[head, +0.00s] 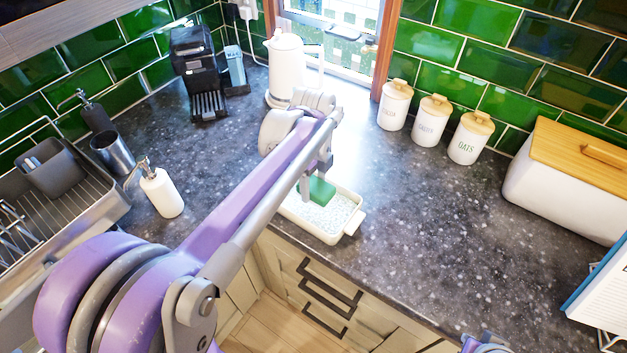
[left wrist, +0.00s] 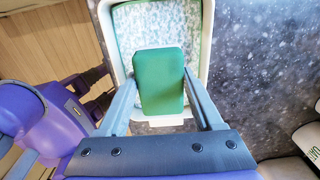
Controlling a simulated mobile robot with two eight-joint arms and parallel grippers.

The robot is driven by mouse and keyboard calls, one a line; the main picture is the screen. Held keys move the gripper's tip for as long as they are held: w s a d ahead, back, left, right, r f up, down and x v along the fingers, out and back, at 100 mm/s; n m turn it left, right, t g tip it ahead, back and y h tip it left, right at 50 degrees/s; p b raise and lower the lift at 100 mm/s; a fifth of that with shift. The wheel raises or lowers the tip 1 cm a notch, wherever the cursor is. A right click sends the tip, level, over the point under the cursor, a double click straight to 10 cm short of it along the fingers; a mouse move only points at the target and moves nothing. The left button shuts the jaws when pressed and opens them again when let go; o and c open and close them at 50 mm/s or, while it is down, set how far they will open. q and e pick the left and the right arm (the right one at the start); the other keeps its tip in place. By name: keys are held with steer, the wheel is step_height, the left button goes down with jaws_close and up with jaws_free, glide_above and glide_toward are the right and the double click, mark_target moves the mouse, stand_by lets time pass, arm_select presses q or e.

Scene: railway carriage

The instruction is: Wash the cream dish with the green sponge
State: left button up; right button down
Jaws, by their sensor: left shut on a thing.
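The cream dish (head: 312,227) sits on the dark worktop near its front edge, its inside covered in a pale speckled pattern. It also shows in the left wrist view (left wrist: 107,30), partly hidden by the sponge and my fingers. My left gripper (head: 318,183) is shut on the green sponge (head: 321,191) over the dish. In the left wrist view the sponge (left wrist: 160,80) is between the two fingers, over the near part of the dish. I cannot tell whether the sponge touches the dish.
A white soap bottle (head: 161,192) and a dish rack (head: 75,215) stand to the left. A kettle (head: 284,70) and coffee machine (head: 197,75) are behind. Several canisters (head: 432,120) and a bread bin (head: 560,185) stand to the right. The worktop right of the dish is clear.

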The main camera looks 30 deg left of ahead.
arm_select(q)
steer(key=shift+w, duration=0.1)
arm_select(e)
steer(key=shift+w, duration=0.1)
